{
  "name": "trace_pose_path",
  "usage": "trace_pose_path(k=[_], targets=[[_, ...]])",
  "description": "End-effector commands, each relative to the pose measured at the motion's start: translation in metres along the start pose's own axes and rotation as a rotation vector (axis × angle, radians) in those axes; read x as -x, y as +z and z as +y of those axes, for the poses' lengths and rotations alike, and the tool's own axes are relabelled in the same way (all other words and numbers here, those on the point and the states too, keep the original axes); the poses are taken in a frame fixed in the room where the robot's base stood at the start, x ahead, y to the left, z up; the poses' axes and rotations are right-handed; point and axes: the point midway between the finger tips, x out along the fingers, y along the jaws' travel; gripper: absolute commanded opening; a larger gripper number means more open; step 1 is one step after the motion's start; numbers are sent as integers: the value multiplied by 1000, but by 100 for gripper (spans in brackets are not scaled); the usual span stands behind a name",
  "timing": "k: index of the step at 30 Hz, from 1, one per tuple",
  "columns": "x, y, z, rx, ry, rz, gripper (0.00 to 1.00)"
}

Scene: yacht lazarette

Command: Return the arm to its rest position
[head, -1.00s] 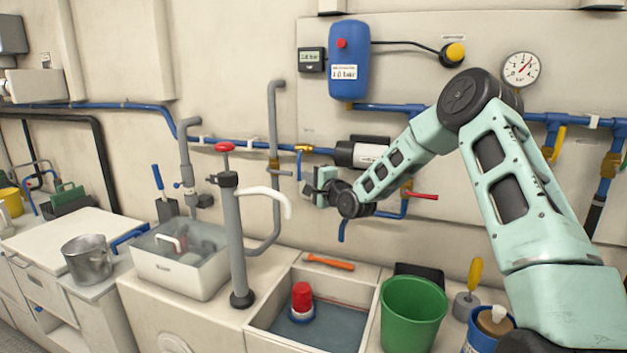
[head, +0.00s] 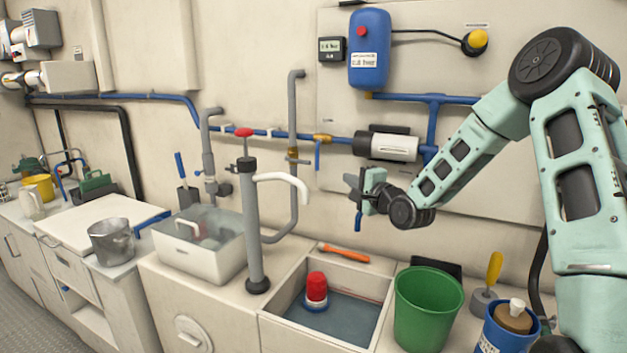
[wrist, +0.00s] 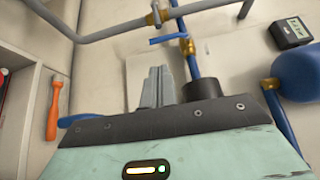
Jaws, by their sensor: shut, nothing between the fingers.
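My arm is pale green and comes in from the right of the head view, bent at a high elbow. The gripper touches nothing that I can see.
Below stand a sink (head: 325,345) with a red-topped float (head: 316,287), a green bucket (head: 428,310) and a blue tin (head: 505,330). A hand pump (head: 250,215) rises to the left. A blue tank (head: 369,50) and pipes line the wall behind.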

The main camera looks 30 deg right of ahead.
Motion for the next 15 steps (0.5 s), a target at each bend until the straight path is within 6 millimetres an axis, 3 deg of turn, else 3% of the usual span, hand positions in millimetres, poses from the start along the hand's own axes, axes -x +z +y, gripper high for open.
trace_pose_path(k=[5,8,11,15], targets=[[2,0,0,0,0,0,0],[3,13,8,66,62,-19,0],[13,40,28,245,217,-70,0],[56,77,60,615,521,-203,0]])
